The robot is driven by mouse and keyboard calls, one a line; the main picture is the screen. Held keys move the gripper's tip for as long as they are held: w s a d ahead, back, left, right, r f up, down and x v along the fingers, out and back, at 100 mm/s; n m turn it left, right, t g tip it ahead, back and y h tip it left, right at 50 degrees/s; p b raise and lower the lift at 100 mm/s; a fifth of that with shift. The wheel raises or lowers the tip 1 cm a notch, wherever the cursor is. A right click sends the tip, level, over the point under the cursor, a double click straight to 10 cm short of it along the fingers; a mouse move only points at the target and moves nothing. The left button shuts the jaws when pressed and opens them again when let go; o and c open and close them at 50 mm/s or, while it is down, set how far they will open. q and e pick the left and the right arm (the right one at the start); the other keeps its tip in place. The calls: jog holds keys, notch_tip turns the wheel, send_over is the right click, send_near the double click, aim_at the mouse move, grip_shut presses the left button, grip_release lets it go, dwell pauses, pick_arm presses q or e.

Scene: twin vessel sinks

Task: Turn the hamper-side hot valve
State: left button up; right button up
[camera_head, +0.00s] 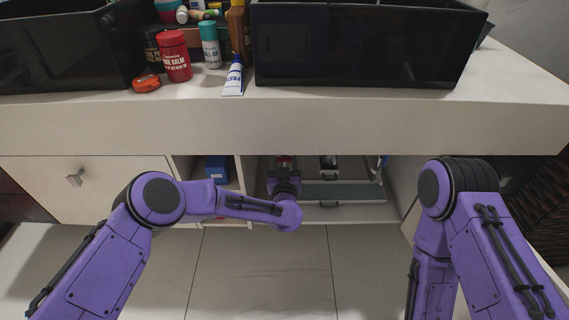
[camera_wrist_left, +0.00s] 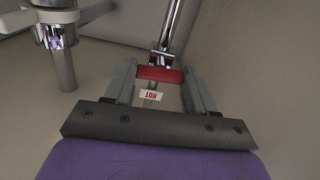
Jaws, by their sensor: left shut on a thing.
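The hot valve has a red handle (camera_wrist_left: 160,75) on a chrome pipe, with a white tag reading HOT (camera_wrist_left: 152,95) just below it in the left wrist view. My left gripper (camera_head: 285,172) reaches under the counter into the open cabinet in the head view. Its two fingers stand on either side of the red handle and are shut on it. In the head view a small red patch shows just beyond the gripper; the valve is mostly hidden there. My right arm shows at the right, but its gripper is out of view.
The counter (camera_head: 300,125) overhangs the cabinet, with two black basins (camera_head: 365,50) and several toiletries on top. A grey drain pipe (camera_wrist_left: 64,70) stands left of the valve. A dark woven hamper (camera_head: 548,215) is at the far right. A blue item (camera_head: 217,170) sits on a shelf.

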pick_arm(q)
jog(key=n, duration=0.3)
jog(key=shift+n+b, duration=0.3)
jog(key=shift+n, duration=0.1)
jog(key=n+b, duration=0.1)
jog(key=n, duration=0.3)
jog(key=shift+f+n, duration=0.1)
jog(key=shift+n, duration=0.2)
jog(key=n+b, duration=0.1)
jog(key=n, duration=0.3)
jog(key=shift+n, duration=0.3)
jog(key=shift+s+n+b, duration=0.1)
jog(key=shift+n+b, duration=0.5)
jog(key=shift+n, duration=1.5)
jog(key=shift+d, duration=0.1)
jog(key=o, duration=1)
jog(key=shift+o, duration=0.2)
